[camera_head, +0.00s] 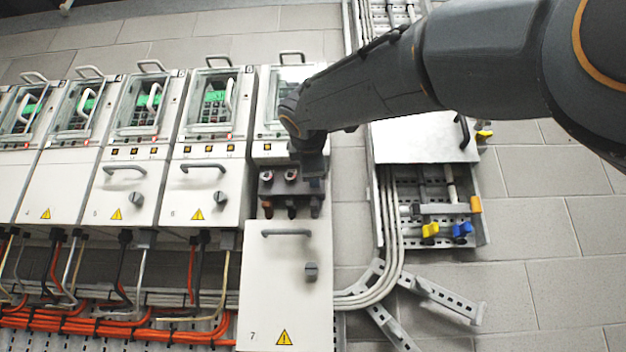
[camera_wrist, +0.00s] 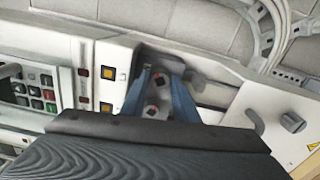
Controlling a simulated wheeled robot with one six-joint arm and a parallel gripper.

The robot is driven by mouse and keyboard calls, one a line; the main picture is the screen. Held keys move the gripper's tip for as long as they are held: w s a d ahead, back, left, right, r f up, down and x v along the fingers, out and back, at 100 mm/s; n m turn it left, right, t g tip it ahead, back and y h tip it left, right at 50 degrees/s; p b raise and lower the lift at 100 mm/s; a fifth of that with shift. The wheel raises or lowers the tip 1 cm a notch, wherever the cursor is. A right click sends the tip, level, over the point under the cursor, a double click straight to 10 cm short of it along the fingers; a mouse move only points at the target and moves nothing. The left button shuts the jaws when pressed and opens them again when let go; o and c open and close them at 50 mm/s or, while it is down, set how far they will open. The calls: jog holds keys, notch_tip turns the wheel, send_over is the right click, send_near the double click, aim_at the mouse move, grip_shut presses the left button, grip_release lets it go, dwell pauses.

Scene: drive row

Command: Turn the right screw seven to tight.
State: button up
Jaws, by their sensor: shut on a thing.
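Drive seven (camera_head: 285,285) is the rightmost cabinet in the head view, its white front cover lowered below a dark terminal block. My gripper (camera_head: 312,172) is at the right end of the block and is shut on the right screw. That screw is hidden by the fingers, so its turn cannot be read. The fingertips (camera_wrist: 165,68) also show in the wrist view.
Closed drives with handles stand in a row to the left, among them drive six (camera_head: 205,195). An open metal box with yellow and blue valve handles (camera_head: 461,230) hangs to the right. Grey conduits (camera_head: 393,225) run between. Orange cables (camera_head: 120,325) lie below the drives.

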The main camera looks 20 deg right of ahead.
jog(key=m+b, duration=0.5)
jog(key=m, duration=0.5)
jog(key=shift+m, duration=0.3)
dwell(0.4)
jog(key=o, duration=1)
jog(key=shift+c, duration=0.2)
jog(key=v, duration=0.8)
